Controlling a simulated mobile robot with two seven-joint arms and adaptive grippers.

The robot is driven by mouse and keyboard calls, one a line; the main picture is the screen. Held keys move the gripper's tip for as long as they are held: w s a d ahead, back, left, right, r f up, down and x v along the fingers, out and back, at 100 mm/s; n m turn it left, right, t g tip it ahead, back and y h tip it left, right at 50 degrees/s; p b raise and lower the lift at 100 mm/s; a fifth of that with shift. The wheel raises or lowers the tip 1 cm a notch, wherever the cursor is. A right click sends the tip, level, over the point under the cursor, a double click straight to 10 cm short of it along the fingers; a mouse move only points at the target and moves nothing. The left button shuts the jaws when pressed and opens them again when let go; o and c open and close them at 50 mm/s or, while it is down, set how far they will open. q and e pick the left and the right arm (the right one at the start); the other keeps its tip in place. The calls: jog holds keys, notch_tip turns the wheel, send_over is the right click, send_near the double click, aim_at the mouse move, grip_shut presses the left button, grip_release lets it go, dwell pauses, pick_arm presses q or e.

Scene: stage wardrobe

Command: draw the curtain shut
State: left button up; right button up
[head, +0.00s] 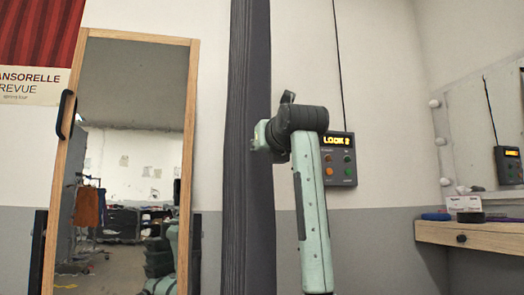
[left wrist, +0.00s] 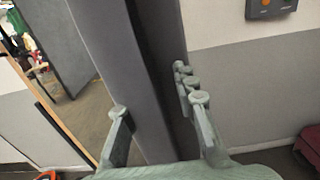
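The dark grey curtain (head: 245,150) hangs as a narrow, gathered vertical band in the middle of the head view. Its top and bottom run out of the picture. In the left wrist view the curtain (left wrist: 155,75) comes down between the two fingers of my left gripper (left wrist: 158,112). The fingers are spread apart, one on each side of the band, and do not look closed on it. One of my arms rises in front of the curtain's right side in the head view; no gripper fingers can be made out there. My right gripper is not seen.
A wood-framed mirror (head: 193,115) with a black handle stands left of the curtain. A control box (head: 338,160) with a lit display hangs on the wall to its right. A wooden shelf (head: 470,235) under another mirror is at far right. Bare wall lies between box and shelf.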

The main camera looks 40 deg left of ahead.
pick_arm(q)
jog(key=shift+c, duration=0.2)
grip_shut()
dwell(0.5)
